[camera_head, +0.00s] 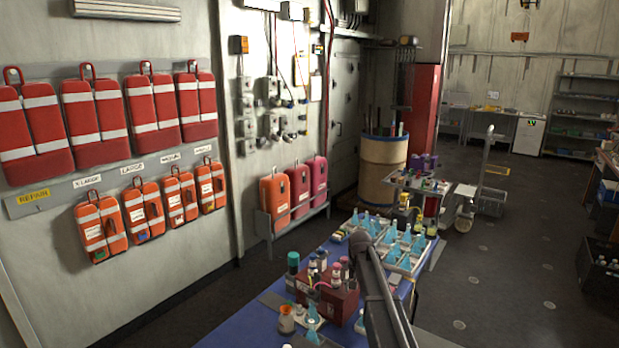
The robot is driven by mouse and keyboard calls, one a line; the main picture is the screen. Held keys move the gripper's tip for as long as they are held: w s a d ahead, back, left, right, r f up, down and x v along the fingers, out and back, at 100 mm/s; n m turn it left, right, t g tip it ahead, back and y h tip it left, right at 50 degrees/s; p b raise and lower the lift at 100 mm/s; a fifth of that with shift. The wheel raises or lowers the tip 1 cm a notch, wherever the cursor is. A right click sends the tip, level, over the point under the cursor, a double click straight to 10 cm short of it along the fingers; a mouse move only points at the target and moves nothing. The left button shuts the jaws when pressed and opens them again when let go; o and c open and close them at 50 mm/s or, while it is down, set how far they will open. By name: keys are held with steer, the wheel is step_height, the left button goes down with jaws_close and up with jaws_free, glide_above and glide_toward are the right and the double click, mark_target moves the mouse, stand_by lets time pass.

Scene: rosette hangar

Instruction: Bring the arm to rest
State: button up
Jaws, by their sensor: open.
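My arm (378,290) rises from the bottom edge, right of centre, over the blue-topped table (262,316). It shows as dark grey links reaching up to a rounded end or joint near the table's middle. I cannot make out gripper fingers anywhere in the view. The arm overlaps part of the table and some items behind it in the picture. Whether it touches any of them cannot be told.
A dark red box with bottles (335,300) stands just left of my arm. Trays with light-blue cone-shaped items (405,248) lie behind it. A smaller loaded table (418,182) and a tan drum (382,167) stand farther back. Dark floor (500,290) at right is open.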

steer(key=s+f+n+b, duration=0.1)
steer(key=s+f+b, duration=0.2)
steer(key=s, duration=1.3)
steer(key=s+d+f+n+b, duration=0.1)
steer(key=s+f+n+b, duration=0.1)
steer(key=s, duration=1.4)
step_height(320, 180, down, 2)
steer(key=shift+b, duration=0.7)
